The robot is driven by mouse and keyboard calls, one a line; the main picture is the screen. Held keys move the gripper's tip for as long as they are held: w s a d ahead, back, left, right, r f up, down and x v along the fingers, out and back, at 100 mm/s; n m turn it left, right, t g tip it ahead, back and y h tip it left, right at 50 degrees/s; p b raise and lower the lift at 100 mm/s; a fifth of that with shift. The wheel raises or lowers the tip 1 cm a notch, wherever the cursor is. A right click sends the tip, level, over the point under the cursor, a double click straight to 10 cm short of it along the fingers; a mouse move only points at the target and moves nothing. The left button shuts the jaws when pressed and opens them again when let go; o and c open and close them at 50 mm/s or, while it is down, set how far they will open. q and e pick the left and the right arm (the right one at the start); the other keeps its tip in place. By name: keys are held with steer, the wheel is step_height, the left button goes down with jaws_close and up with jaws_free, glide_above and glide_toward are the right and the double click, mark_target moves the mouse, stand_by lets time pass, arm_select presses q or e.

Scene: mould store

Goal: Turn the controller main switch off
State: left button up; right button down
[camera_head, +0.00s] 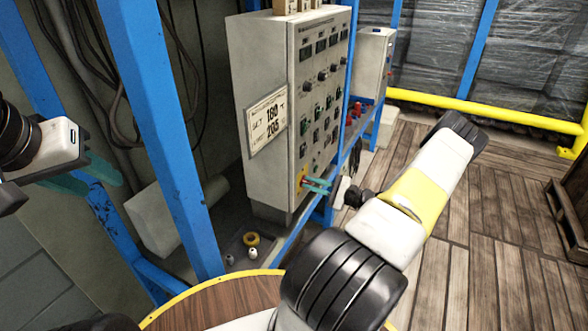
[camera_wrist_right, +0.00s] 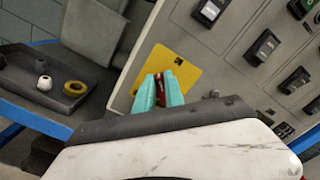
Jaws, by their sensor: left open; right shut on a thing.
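The controller (camera_head: 280,90) is a tall light-grey cabinet with rows of switches and displays on its front. Its main switch (camera_wrist_right: 159,84) is a small red handle on a yellow plate (camera_wrist_right: 183,72), low on the panel. In the head view the yellow plate (camera_head: 301,178) shows at the panel's lower left corner. My right gripper (camera_wrist_right: 158,90) has its teal fingers shut on the red handle, which they partly hide. In the head view the right gripper (camera_head: 318,186) reaches the panel from the right. My left gripper (camera_head: 95,178) is open and empty at the far left, apart from the cabinet.
Blue posts (camera_head: 165,130) stand left of the cabinet. A dark tray (camera_wrist_right: 50,78) below holds a yellow ring (camera_wrist_right: 75,88) and small white pieces. A round wooden top (camera_head: 225,300) is in front. A yellow rail (camera_head: 480,108) runs behind the open wooden floor at right.

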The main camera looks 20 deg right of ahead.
steer(key=shift+s+a+f+n, duration=0.1)
steer(key=shift+f+n, duration=0.15)
steer(key=shift+n, duration=1.25)
steer(key=shift+s+a+f+n, duration=0.1)
steer(key=shift+f+n, duration=0.15)
steer(key=shift+n, duration=1.25)
steer(key=shift+s+f+n, duration=0.1)
steer(key=shift+f+n, duration=0.15)
steer(key=shift+n, duration=1.25)
steer(key=c, duration=1.4)
jaws_free()
steer(key=shift+c, duration=0.2)
steer(key=v, duration=0.7)
steer(key=shift+s+d, duration=0.25)
steer(key=shift+d, duration=0.05)
